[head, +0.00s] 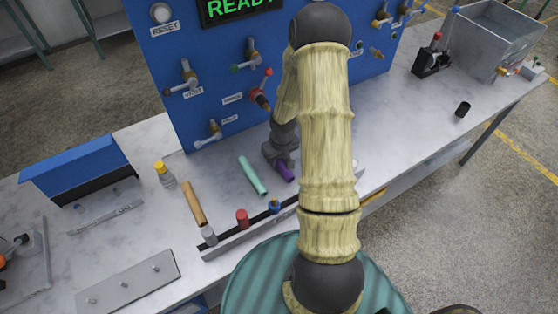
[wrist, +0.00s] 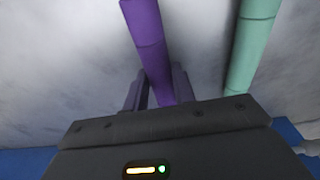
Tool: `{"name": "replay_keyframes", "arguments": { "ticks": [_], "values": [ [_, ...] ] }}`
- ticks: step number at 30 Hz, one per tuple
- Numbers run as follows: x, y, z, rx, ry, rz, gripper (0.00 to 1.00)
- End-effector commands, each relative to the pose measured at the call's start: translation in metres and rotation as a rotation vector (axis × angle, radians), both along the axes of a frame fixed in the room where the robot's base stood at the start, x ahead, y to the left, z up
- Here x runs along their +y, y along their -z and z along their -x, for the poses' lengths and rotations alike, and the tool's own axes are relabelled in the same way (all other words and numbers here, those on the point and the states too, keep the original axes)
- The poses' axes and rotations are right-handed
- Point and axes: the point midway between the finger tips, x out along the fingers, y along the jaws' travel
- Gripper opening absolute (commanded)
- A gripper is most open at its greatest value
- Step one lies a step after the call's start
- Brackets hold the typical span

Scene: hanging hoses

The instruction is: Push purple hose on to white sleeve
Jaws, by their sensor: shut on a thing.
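The purple hose (head: 285,172) is a short tube by the foot of the blue panel, partly hidden by my arm in the head view. In the wrist view the purple hose (wrist: 148,40) runs up from between my fingers, its far end beyond the top edge. My gripper (wrist: 158,88) is shut on the hose near one end; in the head view my gripper (head: 281,150) is at or just above the tabletop. I cannot tell whether the hose touches the table. I cannot pick out the white sleeve for certain; several outlets on the blue panel have pale ends.
A green hose (head: 252,175) lies left of the purple one and also shows in the wrist view (wrist: 252,45). The blue panel (head: 215,65) carries protruding valves.

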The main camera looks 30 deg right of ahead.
Motion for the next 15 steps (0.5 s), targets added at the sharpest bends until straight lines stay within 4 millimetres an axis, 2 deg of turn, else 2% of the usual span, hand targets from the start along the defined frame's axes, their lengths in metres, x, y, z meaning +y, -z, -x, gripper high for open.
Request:
{"name": "replay_keyframes", "arguments": {
  "ticks": [5,15],
  "values": [
    [-0.001,-0.024,0.000,-0.003,0.003,0.001,0.03],
    [-0.001,-0.086,0.000,-0.004,0.003,0.001,0.03]
  ]
}}
